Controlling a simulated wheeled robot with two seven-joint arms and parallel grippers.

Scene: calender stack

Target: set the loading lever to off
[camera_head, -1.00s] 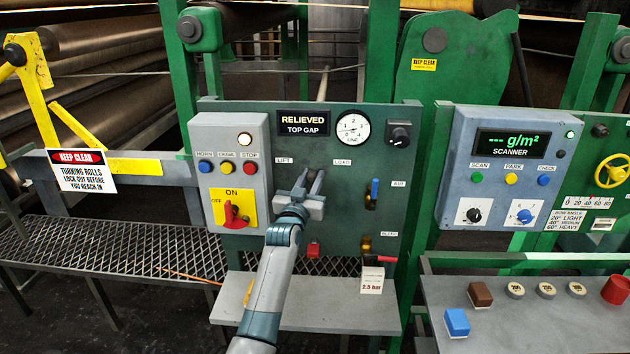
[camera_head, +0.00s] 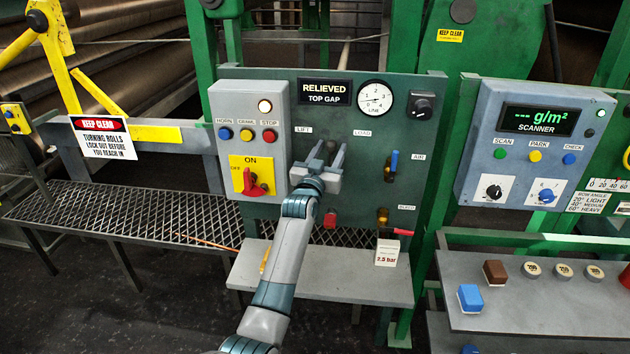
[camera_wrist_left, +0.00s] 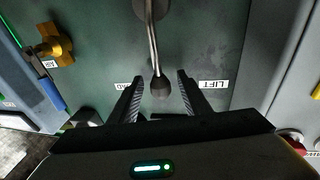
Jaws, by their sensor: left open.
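The loading lever (camera_wrist_left: 153,40) shows in the left wrist view as a metal rod with a dark rounded knob (camera_wrist_left: 160,87). The knob lies between the LIFT label (camera_wrist_left: 213,84) and the partly covered LOAD label (camera_wrist_left: 122,86). My left gripper (camera_head: 331,152) is open in front of the panel, below and between these labels. In the left wrist view its fingers (camera_wrist_left: 160,92) stand on either side of the knob, with a gap on both sides. In the head view the gripper mostly hides the lever. The display (camera_head: 325,92) reads RELIEVED, TOP GAP. My right gripper is not in view.
A grey switch box (camera_head: 247,110) with buttons and a red ON/OFF switch (camera_head: 254,184) stands left of the gripper. A blue-handled AIR valve (camera_head: 394,163) is on the right. A shelf (camera_head: 330,285) juts out below. A round gauge (camera_head: 375,97) sits above.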

